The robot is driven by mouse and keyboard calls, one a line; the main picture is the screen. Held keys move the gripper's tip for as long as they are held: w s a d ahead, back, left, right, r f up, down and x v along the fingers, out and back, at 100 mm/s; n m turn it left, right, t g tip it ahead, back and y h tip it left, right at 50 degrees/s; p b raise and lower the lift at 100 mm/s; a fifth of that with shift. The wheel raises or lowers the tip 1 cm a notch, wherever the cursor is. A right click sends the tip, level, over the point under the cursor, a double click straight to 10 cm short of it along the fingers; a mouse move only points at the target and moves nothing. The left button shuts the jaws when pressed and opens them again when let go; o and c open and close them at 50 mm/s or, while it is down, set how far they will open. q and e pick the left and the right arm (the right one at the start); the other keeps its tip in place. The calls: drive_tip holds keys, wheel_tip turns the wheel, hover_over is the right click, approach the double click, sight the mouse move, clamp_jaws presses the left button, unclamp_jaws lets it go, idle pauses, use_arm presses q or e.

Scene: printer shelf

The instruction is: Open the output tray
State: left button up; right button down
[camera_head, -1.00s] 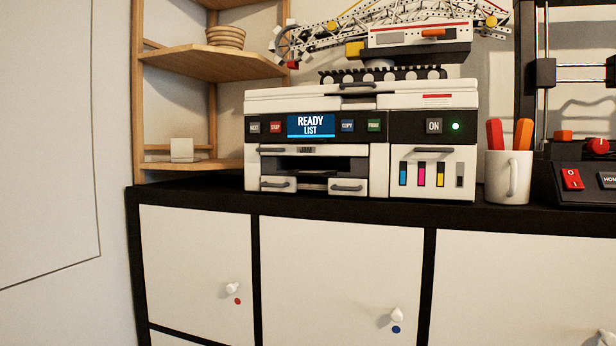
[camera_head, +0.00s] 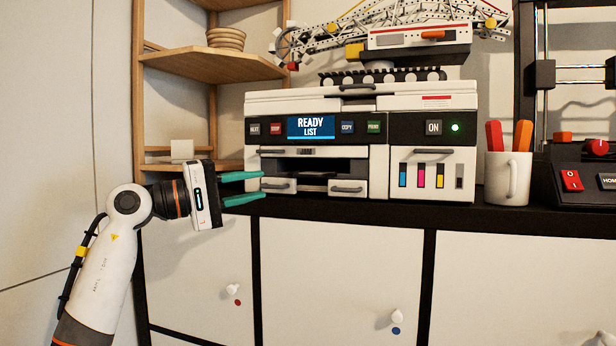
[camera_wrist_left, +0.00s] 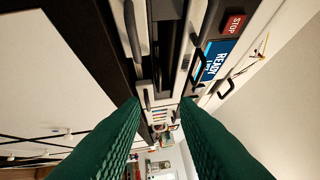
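The white and black printer (camera_head: 383,157) stands on the cabinet, its screen reading READY LIST. Its lower left front has a wide handled panel (camera_head: 357,151) above a dark opening (camera_head: 305,165), with a left small handled front (camera_head: 265,189) and a right one (camera_head: 347,193) below. No label shows which part is the output tray. My left gripper (camera_head: 263,186) is open, its teal fingers pointing right at the printer's lower left corner, one above the other. Contact cannot be told. In the left wrist view the gripper (camera_wrist_left: 160,102) is empty, with the printer (camera_wrist_left: 190,15) beyond. My right gripper is not in view.
The black cabinet top (camera_head: 225,186) runs below the printer. A mug (camera_head: 508,178) with red and orange handles and a dark machine (camera_head: 580,180) stand to the right. A crane model (camera_head: 420,35) sits on the printer. A wooden shelf (camera_head: 210,63) is at the left.

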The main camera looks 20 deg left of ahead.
sight(307, 176)
use_arm(q)
drive_tip(key=p+x, duration=0.5)
drive_tip(key=x, duration=0.6)
drive_tip(key=shift+r, duration=0.15)
drive_tip(key=shift+w+d, duration=0.4)
drive_tip(key=shift+d, duration=0.05)
clamp_jaws()
